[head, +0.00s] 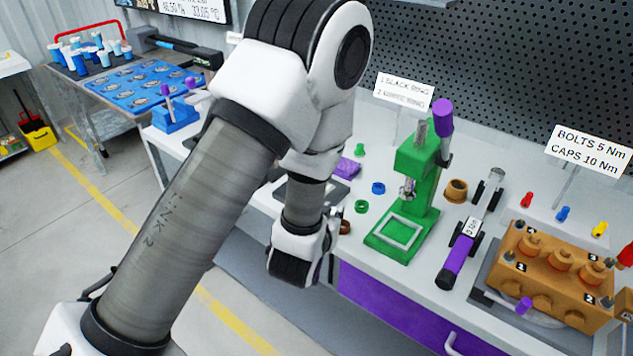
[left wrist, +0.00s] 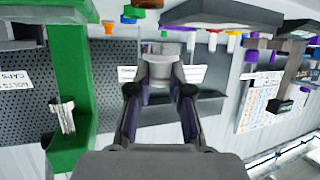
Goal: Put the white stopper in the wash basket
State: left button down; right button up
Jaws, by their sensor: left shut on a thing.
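My left arm fills the middle of the head view, and its wrist hides most of the left gripper (head: 328,252) there. In the left wrist view the left gripper (left wrist: 164,90) is shut on a pale, whitish piece, which looks like the white stopper (left wrist: 168,71), held between the fingertips. I cannot make out the stopper in the head view. I cannot pick out a wash basket in either view. My right gripper is not in view.
A green press (head: 405,190) stands on the white bench, right of my wrist. An orange pump block (head: 555,270) and a purple-handled torque wrench (head: 460,250) lie further right. A blue tray (head: 140,85) is on the back-left table.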

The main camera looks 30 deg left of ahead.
pick_arm(q)
jog(key=shift+r, duration=0.6)
jog(key=shift+s+r, duration=0.2)
jog(key=shift+s, duration=0.05)
jog(key=shift+w+a+f, duration=0.1)
jog(key=shift+w+f, duration=0.05)
jog(key=shift+w, duration=0.2)
jog(key=w+a+p, duration=0.1)
jog(key=w+a, duration=0.2)
jog(key=w+a+p, duration=0.1)
jog(key=w+a, duration=0.2)
jog(key=a, duration=0.1)
jog(key=w+a+f+p, duration=0.1)
jog(key=w+a+p, duration=0.1)
jog(key=w+a, duration=0.2)
jog(key=shift+a, duration=0.25)
jog(key=f, duration=0.1)
jog(key=f+p, duration=0.1)
jog(key=f, duration=0.1)
jog(key=shift+w+a+f, duration=0.1)
jog(key=shift+a+f, duration=0.1)
jog(key=shift+f, duration=0.1)
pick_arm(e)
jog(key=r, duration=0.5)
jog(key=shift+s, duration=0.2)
pick_arm(q)
jog(key=shift+f, duration=0.1)
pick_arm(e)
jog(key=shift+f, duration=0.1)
